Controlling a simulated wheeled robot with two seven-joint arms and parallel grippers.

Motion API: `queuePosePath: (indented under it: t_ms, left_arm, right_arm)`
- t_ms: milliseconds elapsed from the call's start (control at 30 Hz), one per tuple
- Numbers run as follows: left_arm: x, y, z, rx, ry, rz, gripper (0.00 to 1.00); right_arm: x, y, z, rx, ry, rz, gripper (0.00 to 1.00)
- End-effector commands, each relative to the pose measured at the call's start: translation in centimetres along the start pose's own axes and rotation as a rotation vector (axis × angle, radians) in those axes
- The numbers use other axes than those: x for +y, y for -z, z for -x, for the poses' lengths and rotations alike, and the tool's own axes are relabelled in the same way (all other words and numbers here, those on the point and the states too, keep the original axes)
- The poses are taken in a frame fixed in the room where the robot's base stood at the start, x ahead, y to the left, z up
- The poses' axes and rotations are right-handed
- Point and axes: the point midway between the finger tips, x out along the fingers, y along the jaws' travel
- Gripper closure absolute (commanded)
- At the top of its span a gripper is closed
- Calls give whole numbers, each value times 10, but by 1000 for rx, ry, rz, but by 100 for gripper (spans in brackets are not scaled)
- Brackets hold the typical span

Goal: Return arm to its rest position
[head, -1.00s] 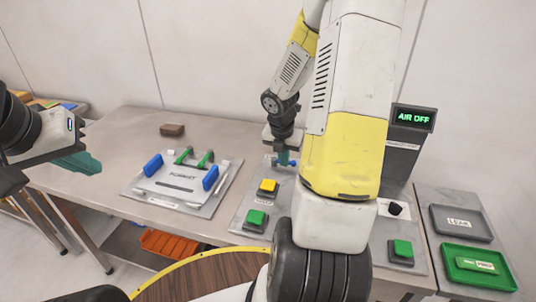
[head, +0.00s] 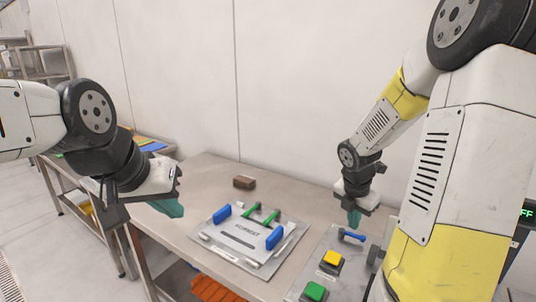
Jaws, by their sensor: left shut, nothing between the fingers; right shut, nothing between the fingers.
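My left gripper (head: 168,207), with teal fingertips, is shut and empty in the head view, held over the left end of the table, apart from everything on it. My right gripper (head: 354,218), also teal-tipped, is shut and empty just above a small blue lever (head: 351,236) on the grey control panel; I cannot tell whether they touch. The panel has a yellow button (head: 332,258) and a green button (head: 314,291). My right arm hides much of the panel's right side.
A grey plate fixture (head: 237,252) with blue blocks and green handles lies mid-table. A brown block (head: 244,182) lies behind it. An orange bin (head: 212,290) sits below the table. A display (head: 527,213) is partly visible at right. The table's back left is clear.

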Motion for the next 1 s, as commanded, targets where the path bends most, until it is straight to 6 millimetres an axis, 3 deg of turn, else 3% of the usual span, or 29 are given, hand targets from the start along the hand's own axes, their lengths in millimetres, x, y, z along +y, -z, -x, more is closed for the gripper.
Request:
queuePosePath:
  t_ms: [33, 200, 500, 700, 1000]
  left_arm:
    - [0, 0, 0, 0, 0, 0, 100]
    - [0, 0, 0, 0, 0, 0, 100]
    - [0, 0, 0, 0, 0, 0, 100]
    - [0, 0, 0, 0, 0, 0, 100]
    - [0, 0, 0, 0, 0, 0, 100]
  right_arm:
    - [2, 3, 22, -20, -19, -115, 100]
    - [0, 32, 95, -14, -108, -692, 100]
    - [-16, 109, 192, 286, -240, -1676, 100]
    - [-26, 145, 223, 522, -202, -2049, 100]
    - [-28, 154, 230, 585, -173, -2138, 100]
